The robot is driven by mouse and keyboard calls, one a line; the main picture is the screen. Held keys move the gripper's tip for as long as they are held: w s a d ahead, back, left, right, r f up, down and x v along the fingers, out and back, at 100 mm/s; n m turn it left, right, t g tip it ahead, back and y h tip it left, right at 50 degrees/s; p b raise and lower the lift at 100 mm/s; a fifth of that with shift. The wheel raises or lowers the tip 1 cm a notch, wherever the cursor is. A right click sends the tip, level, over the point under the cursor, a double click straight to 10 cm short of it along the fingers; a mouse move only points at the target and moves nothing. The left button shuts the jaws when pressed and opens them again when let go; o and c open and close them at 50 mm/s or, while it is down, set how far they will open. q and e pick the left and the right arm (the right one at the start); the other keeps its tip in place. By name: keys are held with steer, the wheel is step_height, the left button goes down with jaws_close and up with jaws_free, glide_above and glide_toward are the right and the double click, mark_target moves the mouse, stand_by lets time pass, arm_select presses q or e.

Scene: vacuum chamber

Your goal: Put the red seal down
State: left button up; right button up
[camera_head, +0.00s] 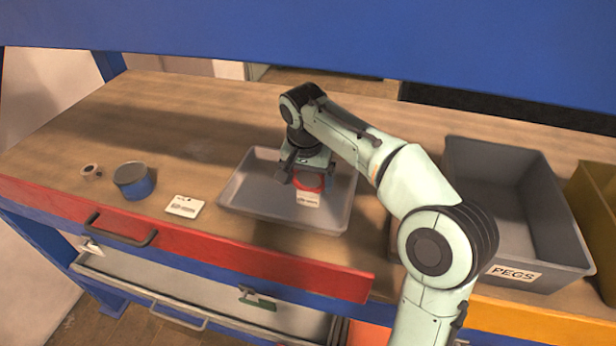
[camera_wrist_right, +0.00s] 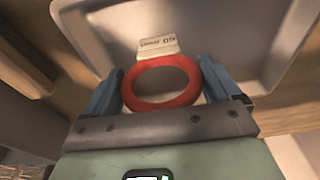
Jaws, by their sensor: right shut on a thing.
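The red seal (camera_head: 312,187) is a ring held in my right gripper (camera_head: 302,178), over the shallow grey tray (camera_head: 250,203). In the right wrist view the red seal (camera_wrist_right: 163,104) lies flat between the two blue-grey fingers of my right gripper (camera_wrist_right: 160,80), which is shut on it. The tray (camera_wrist_right: 222,25) shows behind the ring, with a white label card in it. I cannot tell whether the seal touches the tray. My left gripper is not in view.
A blue round tin (camera_head: 134,186), a small roll (camera_head: 91,171) and a white card (camera_head: 185,206) lie on the bench left of the tray. A deep grey bin marked PEGS (camera_head: 515,271) stands at the right, beside a yellow bin (camera_head: 598,200). The bench behind the tray's left is clear.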

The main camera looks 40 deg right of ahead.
steer(key=shift+f, duration=0.15)
steer(key=o, duration=0.7)
steer(key=shift+o, duration=0.2)
step_height(320, 180, up, 12)
steer(key=s+a, duration=0.1)
steer(key=shift+a, duration=0.25)
